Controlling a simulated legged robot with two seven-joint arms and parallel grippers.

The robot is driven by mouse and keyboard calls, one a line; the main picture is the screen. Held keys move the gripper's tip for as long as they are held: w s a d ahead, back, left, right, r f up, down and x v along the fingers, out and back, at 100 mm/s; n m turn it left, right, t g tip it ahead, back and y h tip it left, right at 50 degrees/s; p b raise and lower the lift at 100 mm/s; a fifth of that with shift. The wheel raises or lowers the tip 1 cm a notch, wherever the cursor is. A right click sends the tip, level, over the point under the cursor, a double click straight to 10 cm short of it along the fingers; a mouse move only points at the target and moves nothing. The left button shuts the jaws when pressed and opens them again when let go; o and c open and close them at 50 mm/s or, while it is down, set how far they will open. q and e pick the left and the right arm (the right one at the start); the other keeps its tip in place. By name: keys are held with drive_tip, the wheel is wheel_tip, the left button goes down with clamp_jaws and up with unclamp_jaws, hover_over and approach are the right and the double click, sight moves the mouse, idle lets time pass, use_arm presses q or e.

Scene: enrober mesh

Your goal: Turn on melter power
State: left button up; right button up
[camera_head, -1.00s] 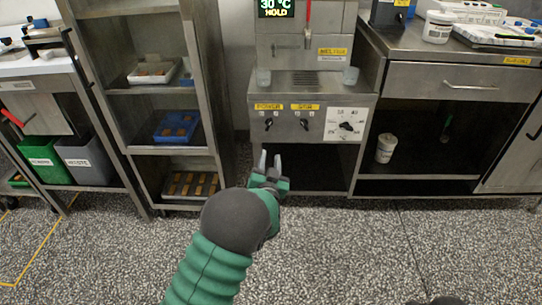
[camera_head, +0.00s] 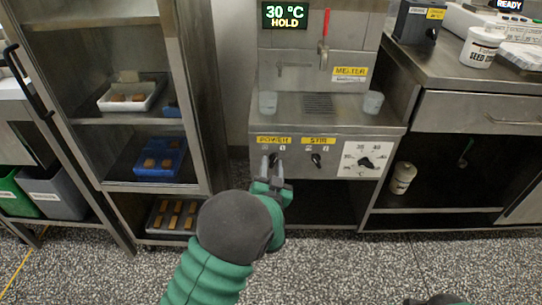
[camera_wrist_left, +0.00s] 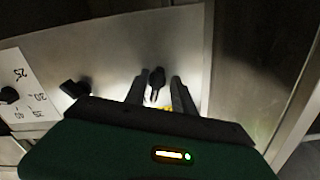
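The melter (camera_head: 355,111) is a steel unit with a front panel under yellow labels. Its black POWER knob (camera_head: 277,160) is at the panel's left, partly hidden behind my fingers. My left gripper (camera_head: 272,164) is in front of this knob. In the left wrist view, the POWER knob (camera_wrist_left: 156,80) shows between the two spread fingertips of my left gripper (camera_wrist_left: 158,88), with a gap on each side. The STIR knob (camera_head: 316,159) is to the right of POWER. My right gripper is not in view.
A temperature dial (camera_head: 366,162) is at the panel's right. A display (camera_head: 285,15) above reads 30 °C HOLD. A red-handled tap (camera_head: 323,45) hangs over the ledge, with cups at both ends. A shelf rack (camera_head: 190,100) stands close on the left, a steel counter (camera_head: 450,70) on the right.

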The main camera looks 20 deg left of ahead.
use_arm(q)
drive_tip(key=shift+w+d+r, duration=0.1)
drive_tip(key=shift+d+r, duration=0.05)
drive_tip(key=shift+r, duration=0.05)
drive_tip(key=shift+d, duration=0.3)
drive_tip(key=shift+c, duration=1.2)
drive_tip(key=shift+a, duration=0.25)
clamp_jaws()
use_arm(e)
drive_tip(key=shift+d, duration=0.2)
use_arm(q)
drive_tip(key=m+p, duration=0.1)
drive_tip(key=p, duration=0.2)
drive_tip(key=shift+d+r+m, duration=0.1)
drive_tip(key=shift+r+m, duration=0.1)
drive_tip(key=shift+m, duration=0.2)
drive_tip(key=shift+f, duration=0.3)
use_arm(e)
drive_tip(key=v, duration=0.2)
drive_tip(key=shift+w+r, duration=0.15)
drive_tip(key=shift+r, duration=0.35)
